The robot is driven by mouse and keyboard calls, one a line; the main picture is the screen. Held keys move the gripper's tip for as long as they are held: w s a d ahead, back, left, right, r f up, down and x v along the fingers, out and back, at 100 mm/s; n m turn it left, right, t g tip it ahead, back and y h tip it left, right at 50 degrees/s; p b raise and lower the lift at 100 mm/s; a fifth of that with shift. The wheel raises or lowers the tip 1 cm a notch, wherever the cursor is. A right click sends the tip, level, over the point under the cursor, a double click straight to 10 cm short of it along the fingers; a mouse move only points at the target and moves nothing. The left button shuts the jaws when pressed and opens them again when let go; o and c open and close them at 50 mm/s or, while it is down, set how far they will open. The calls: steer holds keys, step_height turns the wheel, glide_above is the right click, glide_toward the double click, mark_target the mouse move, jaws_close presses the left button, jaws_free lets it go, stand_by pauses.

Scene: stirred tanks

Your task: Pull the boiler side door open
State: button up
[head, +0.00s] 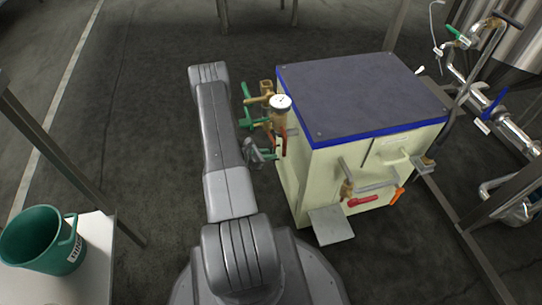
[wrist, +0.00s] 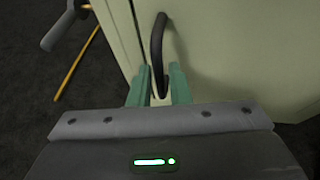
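The boiler (head: 290,190) is a cream cabinet with a dark top and blue rim, right of my arm in the head view. Its side door (wrist: 240,50) is a pale panel that fills the right of the wrist view and looks shut. A dark curved handle (wrist: 157,45) stands on the door. My gripper (wrist: 158,80) has two green fingers, spread apart, with the handle's lower end between them. I see gaps beside the handle, and cannot tell if either finger touches it. In the head view my gripper (head: 267,153) is at the boiler's left side, partly hidden.
A pressure gauge (head: 281,102) and brass pipework with green handles stick out beside the boiler's left side. A green bucket (head: 40,240) stands on a white table at lower left. Metal frames and pipes stand at the right. The floor left of my arm is clear.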

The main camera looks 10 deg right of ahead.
steer(key=shift+d+f, duration=0.15)
steer(key=shift+d, duration=0.25)
steer(key=shift+w, duration=0.1)
jaws_close()
steer(key=shift+a, duration=0.1)
